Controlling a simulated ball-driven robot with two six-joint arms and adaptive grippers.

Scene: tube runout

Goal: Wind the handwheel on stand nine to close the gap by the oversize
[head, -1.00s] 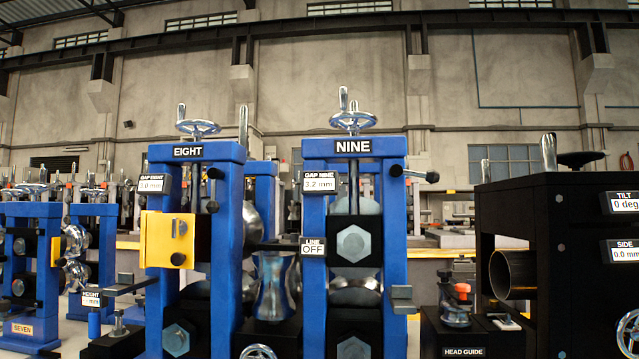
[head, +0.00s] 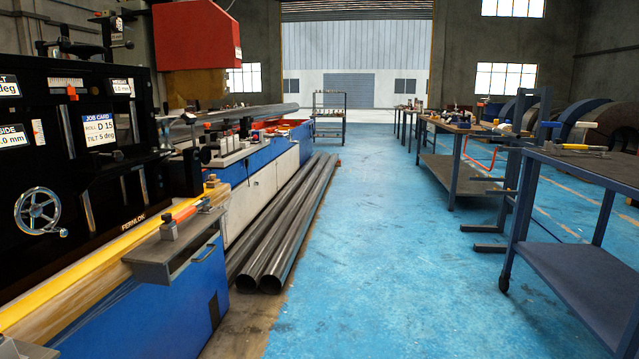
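A black machine (head: 70,150) fills the left side. It carries a white job card (head: 100,127) reading "ROLL D 15, TILT 5 deg", several small readouts cut by the left edge, and a spoked metal handwheel (head: 40,211) low on its face. A grey shelf (head: 178,250) in front of it holds a small tool with an orange part (head: 187,213). Neither of my grippers shows.
Several long steel tubes (head: 290,225) lie on the floor beside the blue and white bench (head: 262,185). The blue floor (head: 400,260) is open in the middle. Dark work tables (head: 590,165) with tools stand along the right. A red box (head: 197,36) hangs above the line.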

